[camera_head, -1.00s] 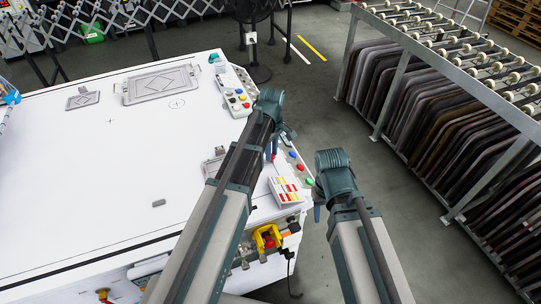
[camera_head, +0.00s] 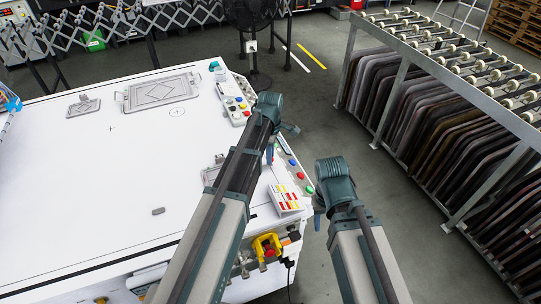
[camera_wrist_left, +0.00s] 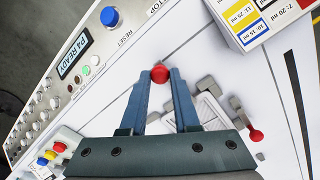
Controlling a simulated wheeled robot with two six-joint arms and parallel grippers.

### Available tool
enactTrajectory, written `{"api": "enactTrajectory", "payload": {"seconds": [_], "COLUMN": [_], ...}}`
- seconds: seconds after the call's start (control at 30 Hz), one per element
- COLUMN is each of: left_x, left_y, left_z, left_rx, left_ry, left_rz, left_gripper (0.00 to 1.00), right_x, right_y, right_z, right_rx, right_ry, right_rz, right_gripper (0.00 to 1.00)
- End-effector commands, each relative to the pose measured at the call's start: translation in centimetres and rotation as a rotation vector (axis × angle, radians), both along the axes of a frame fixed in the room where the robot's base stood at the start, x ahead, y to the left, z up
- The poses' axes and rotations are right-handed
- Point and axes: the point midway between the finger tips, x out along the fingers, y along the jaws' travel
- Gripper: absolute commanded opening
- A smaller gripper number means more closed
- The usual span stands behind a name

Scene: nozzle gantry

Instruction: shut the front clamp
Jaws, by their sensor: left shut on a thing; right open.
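My left gripper (camera_wrist_left: 160,82) is shut on a red ball knob (camera_wrist_left: 160,73), held between its blue fingertips. The lever under this knob is hidden. A grey fixture (camera_wrist_left: 208,112) lies just beyond, partly behind the gripper. A second red knob (camera_wrist_left: 255,135) on a small grey clamp handle (camera_wrist_left: 238,103) stands beside the fixture, clear of the fingers. In the head view my left gripper (camera_head: 270,155) is over the table's right side, and the fixture (camera_head: 211,174) is partly covered by my arm. My right gripper (camera_head: 317,217) is open and empty, off the table's right edge.
The white table (camera_head: 80,190) is mostly bare. A box with coloured labels (camera_head: 288,197) stands near its right edge, close to my left arm. A control panel (camera_head: 235,100) and a framed plate (camera_head: 160,90) lie farther back. A roller rack (camera_head: 450,60) stands to the right.

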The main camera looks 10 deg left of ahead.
Motion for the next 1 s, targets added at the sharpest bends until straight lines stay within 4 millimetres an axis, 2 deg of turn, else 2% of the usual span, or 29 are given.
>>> {"api": "enactTrajectory", "payload": {"seconds": [0.27, 0.3, 0.47, 0.83, 1.0], "left_x": [0.2, 0.2, 0.1, 0.1, 0.1], "left_y": [0.1, 0.1, 0.1, 0.0, 0.0], "left_z": [0.0, 0.0, 0.0, 0.2, 1.0], "left_rx": [0.001, 0.001, 0.001, 0.000, 0.000], "left_ry": [-0.003, -0.003, -0.003, -0.001, -0.001], "left_rz": [0.003, 0.003, 0.002, 0.001, 0.001], "left_gripper": [0.00, 0.31, 0.60, 0.60, 0.60], "right_x": [0.0, 0.0, 0.0, 0.0, 0.0], "right_y": [0.0, 0.0, 0.0, 0.0, 0.0], "right_z": [0.0, 0.0, 0.0, 0.2, 1.0], "right_rx": [0.000, 0.000, 0.000, 0.000, 0.000], "right_ry": [0.000, 0.000, 0.000, 0.000, 0.000], "right_rz": [0.000, 0.000, 0.000, 0.000, 0.000], "right_gripper": [0.50, 0.50, 0.50, 0.50, 0.50]}}
